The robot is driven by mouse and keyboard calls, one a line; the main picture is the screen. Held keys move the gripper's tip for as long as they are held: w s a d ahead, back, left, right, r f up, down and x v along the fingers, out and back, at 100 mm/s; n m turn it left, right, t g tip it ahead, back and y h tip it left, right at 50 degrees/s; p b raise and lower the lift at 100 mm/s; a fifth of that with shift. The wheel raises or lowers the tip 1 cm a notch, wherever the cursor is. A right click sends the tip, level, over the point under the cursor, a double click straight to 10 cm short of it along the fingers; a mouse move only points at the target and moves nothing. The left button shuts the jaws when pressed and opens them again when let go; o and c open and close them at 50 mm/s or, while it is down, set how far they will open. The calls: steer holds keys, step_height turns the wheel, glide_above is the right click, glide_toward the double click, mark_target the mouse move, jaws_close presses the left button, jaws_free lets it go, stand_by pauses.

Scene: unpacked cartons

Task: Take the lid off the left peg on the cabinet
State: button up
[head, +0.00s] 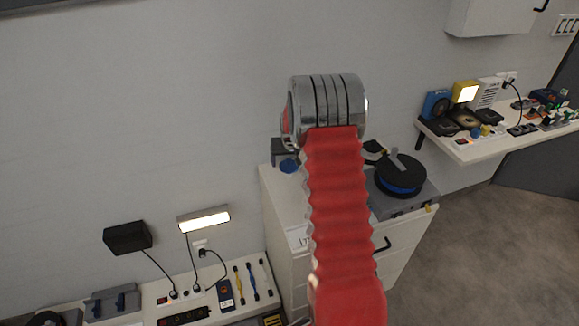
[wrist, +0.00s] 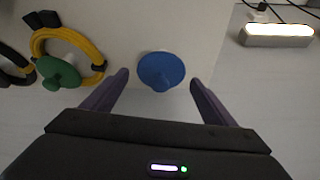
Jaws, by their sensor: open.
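A blue round lid (wrist: 162,68) with a raised knob is in the middle of the wrist view, over the pale cabinet top (wrist: 115,30). My gripper (wrist: 159,77) is open, with one finger on each side of the lid and a gap on both sides. The peg under the lid is hidden. In the head view, a small blue piece (head: 289,165) shows at the left of the cabinet (head: 275,190), beside my red arm; the arm hides much of the cabinet top and my gripper.
A yellow ring (wrist: 90,72) with a green knobbed piece (wrist: 58,74) lies left of the lid in the wrist view. A black-and-blue disc (head: 400,178) stands at the cabinet's right. A lit lamp (head: 204,219) is on the wall left of it. A crowded shelf (head: 480,150) is at right.

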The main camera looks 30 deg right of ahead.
mark_target(289, 160)
steer(key=c, duration=1.1)
step_height(289, 160, up, 10)
steer(key=shift+r, duration=0.1)
stand_by(0.4)
stand_by(0.4)
